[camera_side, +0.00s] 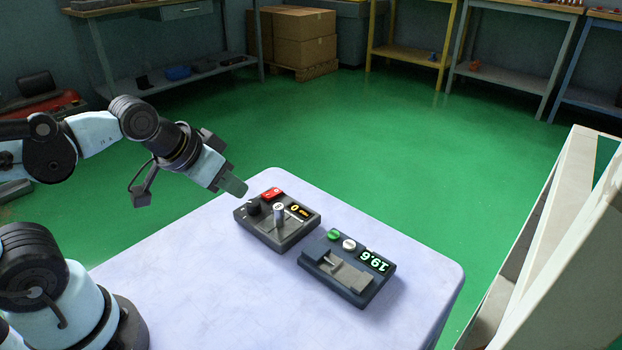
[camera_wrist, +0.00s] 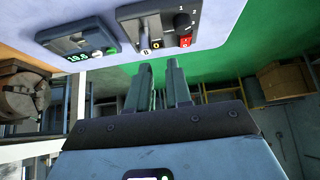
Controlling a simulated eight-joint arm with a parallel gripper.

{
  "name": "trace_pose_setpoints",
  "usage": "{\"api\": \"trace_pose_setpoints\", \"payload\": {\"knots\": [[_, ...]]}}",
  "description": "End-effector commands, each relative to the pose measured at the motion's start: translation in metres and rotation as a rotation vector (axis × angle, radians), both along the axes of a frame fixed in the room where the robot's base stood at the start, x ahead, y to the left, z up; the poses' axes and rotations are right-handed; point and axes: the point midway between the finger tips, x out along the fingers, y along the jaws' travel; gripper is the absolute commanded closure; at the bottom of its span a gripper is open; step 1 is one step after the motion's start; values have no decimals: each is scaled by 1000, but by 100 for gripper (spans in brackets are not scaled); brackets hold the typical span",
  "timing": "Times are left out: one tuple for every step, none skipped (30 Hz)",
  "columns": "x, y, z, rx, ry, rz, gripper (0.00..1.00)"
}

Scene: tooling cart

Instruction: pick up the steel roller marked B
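The steel roller (camera_side: 279,214) stands upright on a dark device (camera_side: 279,241) with a red switch, a black knob and an amber display. Its pale top bears a small mark in the side view, too small to read surely. In the wrist view the roller's marked top (camera_wrist: 145,51) shows at the device's near edge, above the fingertips. My gripper (camera_side: 236,187) is above and to the left of that device, clear of the roller. In the wrist view its two fingers (camera_wrist: 159,64) are apart with nothing between them.
A second dark device (camera_side: 345,276) with a green button, a white button and a 19.6 display stands right beside the first. Both sit on a pale cart top (camera_side: 190,290), clear at its left and front. A cream frame (camera_side: 560,240) rises at the right.

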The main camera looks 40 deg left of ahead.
Motion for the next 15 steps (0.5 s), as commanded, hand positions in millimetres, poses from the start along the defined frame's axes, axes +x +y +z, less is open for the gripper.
{"api": "trace_pose_setpoints", "payload": {"knots": [[0,0,0,0,0,0,72],[0,0,0,0,0,0,68],[0,0,0,0,0,0,62],[0,0,0,0,0,0,57],[0,0,0,0,0,0,52],[0,0,0,0,0,0,46],[0,0,0,0,0,0,46],[0,0,0,0,0,0,46],[0,0,0,0,0,0,46],[0,0,0,0,0,0,46],[0,0,0,0,0,0,46],[0,0,0,0,0,0,46],[0,0,0,0,0,0,46],[0,0,0,0,1,0,46],[0,0,0,1,4,2,46]]}}
